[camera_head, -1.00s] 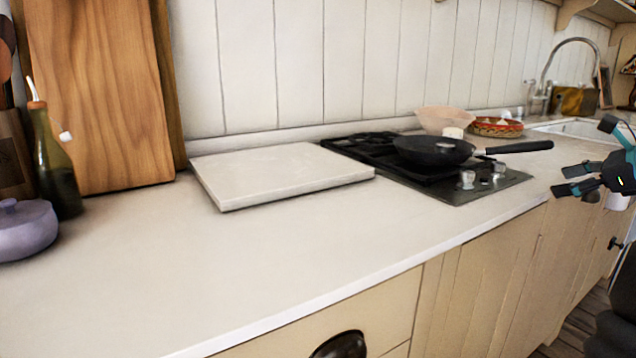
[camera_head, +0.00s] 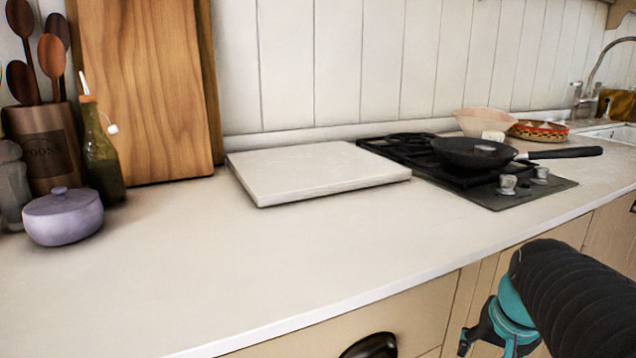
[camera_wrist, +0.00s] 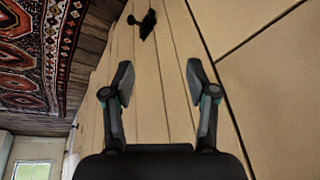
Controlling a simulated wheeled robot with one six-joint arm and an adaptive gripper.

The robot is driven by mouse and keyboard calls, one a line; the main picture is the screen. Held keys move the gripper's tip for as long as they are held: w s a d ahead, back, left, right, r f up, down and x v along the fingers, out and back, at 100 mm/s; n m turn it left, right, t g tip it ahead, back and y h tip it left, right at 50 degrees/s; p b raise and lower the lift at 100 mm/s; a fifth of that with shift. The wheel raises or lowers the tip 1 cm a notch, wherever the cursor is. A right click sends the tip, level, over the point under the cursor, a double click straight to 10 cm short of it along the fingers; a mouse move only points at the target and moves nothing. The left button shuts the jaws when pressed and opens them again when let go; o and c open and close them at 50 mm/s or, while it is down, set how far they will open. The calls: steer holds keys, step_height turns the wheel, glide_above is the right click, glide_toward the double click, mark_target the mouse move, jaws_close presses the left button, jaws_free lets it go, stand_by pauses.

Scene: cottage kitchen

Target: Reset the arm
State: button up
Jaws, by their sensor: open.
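My gripper (camera_wrist: 159,84) shows in the wrist view with its two fingers spread wide apart and nothing between them. It faces the beige cabinet fronts (camera_wrist: 163,45) below the counter. In the head view my arm is at the lower right, in front of the cabinets and below the counter's front edge.
The white counter (camera_head: 200,270) has a clear front stretch. On it are a pale slab (camera_head: 315,172), a black pan (camera_head: 474,153) on the hob (camera_head: 500,192), a lilac pot (camera_head: 62,217) and an oil bottle (camera_head: 101,150). A patterned rug (camera_wrist: 35,45) shows at left.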

steer(key=s+a+n+t, duration=0.1)
steer(key=s+a+n, duration=0.5)
steer(key=a, duration=0.7)
steer(key=shift+s+a+t+y, duration=0.2)
steer(key=shift+t+y, duration=0.2)
steer(key=shift+f, duration=0.1)
stand_by(0.9)
